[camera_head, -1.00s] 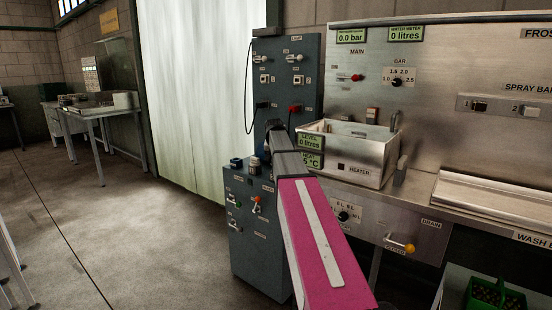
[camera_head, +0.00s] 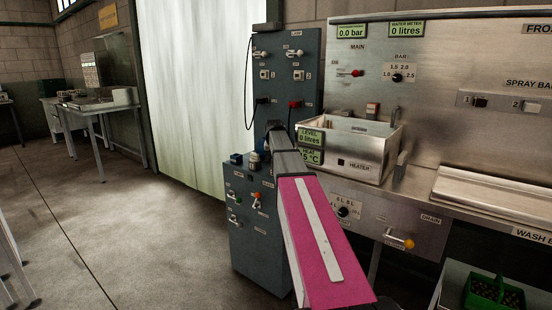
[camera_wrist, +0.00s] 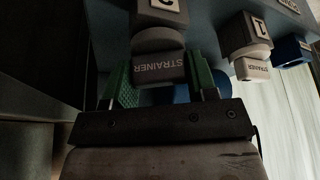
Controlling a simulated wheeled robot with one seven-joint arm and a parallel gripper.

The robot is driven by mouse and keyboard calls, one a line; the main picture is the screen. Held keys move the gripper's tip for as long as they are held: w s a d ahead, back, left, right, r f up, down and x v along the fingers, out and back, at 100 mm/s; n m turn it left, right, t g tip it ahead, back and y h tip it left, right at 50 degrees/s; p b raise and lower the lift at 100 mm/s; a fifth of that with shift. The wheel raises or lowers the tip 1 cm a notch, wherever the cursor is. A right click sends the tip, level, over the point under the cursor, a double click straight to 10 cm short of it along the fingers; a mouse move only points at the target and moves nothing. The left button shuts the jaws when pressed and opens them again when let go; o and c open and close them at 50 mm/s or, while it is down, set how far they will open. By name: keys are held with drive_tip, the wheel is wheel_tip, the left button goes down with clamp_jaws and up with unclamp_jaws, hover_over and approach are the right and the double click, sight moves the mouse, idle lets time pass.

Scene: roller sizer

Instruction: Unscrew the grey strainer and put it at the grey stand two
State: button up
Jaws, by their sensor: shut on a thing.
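In the wrist view my gripper (camera_wrist: 160,80) is shut on the grey strainer (camera_wrist: 172,69), with one green-padded finger on each side of it. The strainer's label faces the camera upside down. Right against the strainer is a dark grey block (camera_wrist: 155,40), whose white plate with a 2 is cut by the top edge. I cannot tell whether strainer and block are screwed together. In the head view my arm hides the gripper and the grey strainer.
A blue part (camera_wrist: 291,50) is close on the right in the wrist view. In the head view a dark cabinet (camera_head: 255,235) carries small parts on top and levers in front. A steel sink (camera_head: 365,155) and bench stand to the right.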

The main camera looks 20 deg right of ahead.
drive_tip(key=shift+f, duration=0.45)
drive_tip(key=o, duration=1.2)
drive_tip(key=shift+c, duration=0.2)
drive_tip(key=v, duration=1.1)
drive_tip(key=shift+f, duration=0.15)
drive_tip(key=s+a+f+n+g, duration=0.1)
drive_tip(key=s+a+f, duration=0.3)
drive_tip(key=s+f, duration=0.6)
drive_tip(key=s+a+f+n+g+y, duration=0.1)
drive_tip(key=s+a+f, duration=0.4)
drive_tip(key=s+f, duration=0.6)
drive_tip(key=s+a+f+n+g, duration=0.2)
drive_tip(key=s+a+f, duration=0.3)
drive_tip(key=s+f, duration=0.5)
wheel_tip(320, 180, down, 8)
drive_tip(key=shift+s+n+y, duration=0.25)
drive_tip(key=shift+n+y, duration=0.15)
